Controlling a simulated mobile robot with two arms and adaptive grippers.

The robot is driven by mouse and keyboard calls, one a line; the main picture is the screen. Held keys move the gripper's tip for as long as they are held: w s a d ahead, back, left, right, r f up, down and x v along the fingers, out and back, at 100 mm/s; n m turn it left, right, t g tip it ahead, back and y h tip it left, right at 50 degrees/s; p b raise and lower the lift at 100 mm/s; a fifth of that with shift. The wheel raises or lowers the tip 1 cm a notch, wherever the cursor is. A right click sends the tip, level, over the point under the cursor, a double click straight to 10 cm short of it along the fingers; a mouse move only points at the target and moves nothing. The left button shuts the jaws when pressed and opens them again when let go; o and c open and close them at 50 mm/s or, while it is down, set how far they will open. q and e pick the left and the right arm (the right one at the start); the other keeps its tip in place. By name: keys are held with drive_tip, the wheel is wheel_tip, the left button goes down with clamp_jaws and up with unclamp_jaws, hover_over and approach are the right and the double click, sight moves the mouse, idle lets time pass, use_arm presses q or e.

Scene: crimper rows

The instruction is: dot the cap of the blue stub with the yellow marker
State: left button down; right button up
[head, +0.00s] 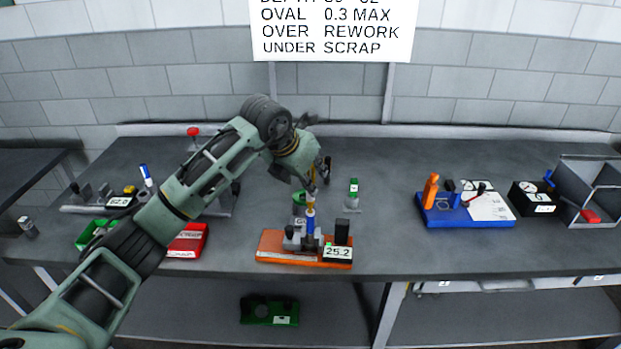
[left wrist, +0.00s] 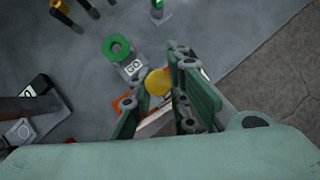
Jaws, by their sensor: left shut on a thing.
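My left gripper (head: 312,184) points down over the orange fixture (head: 275,246) and is shut on the yellow marker (head: 311,201). In the left wrist view the marker's round yellow end (left wrist: 158,82) shows between the fingers (left wrist: 160,100). The blue stub (head: 310,226) stands upright in the orange fixture, directly below the marker. A pale band lies between yellow and blue; I cannot tell whether the marker's tip touches the stub's cap. My right gripper is not in view.
A display reading 25.2 (head: 338,252) sits on the fixture's right. A green ring-topped gauge (left wrist: 117,48) stands close behind. A green-capped stub (head: 353,190) stands to the right.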

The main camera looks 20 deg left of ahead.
use_arm(q)
drive_tip(key=shift+r+p, duration=1.45)
drive_tip(key=shift+r, duration=1.7)
drive_tip(key=shift+f, duration=0.1)
drive_tip(key=shift+s+d+f+m, duration=0.15)
drive_tip(key=shift+s+f+m, duration=0.1)
drive_tip(key=shift+m, duration=0.05)
drive_tip(key=s+d+f+m+g+h+b, duration=0.4)
drive_tip(key=s+f+m+g, duration=0.45)
drive_tip(key=s+m, duration=0.65)
drive_tip(key=s+a+f+m+g+y+b, duration=0.1)
drive_tip(key=s+f+m+g+y+b, duration=0.1)
drive_tip(key=s+m, duration=0.6)
drive_tip(key=s+a+f+m+g+y+b, duration=0.2)
drive_tip(key=s+f+m+y, duration=0.2)
drive_tip(key=s+m, duration=0.4)
drive_tip(key=shift+a+f+m+y, duration=0.25)
drive_tip(key=shift+m+y, duration=0.05)
drive_tip(key=shift+m, duration=0.3)
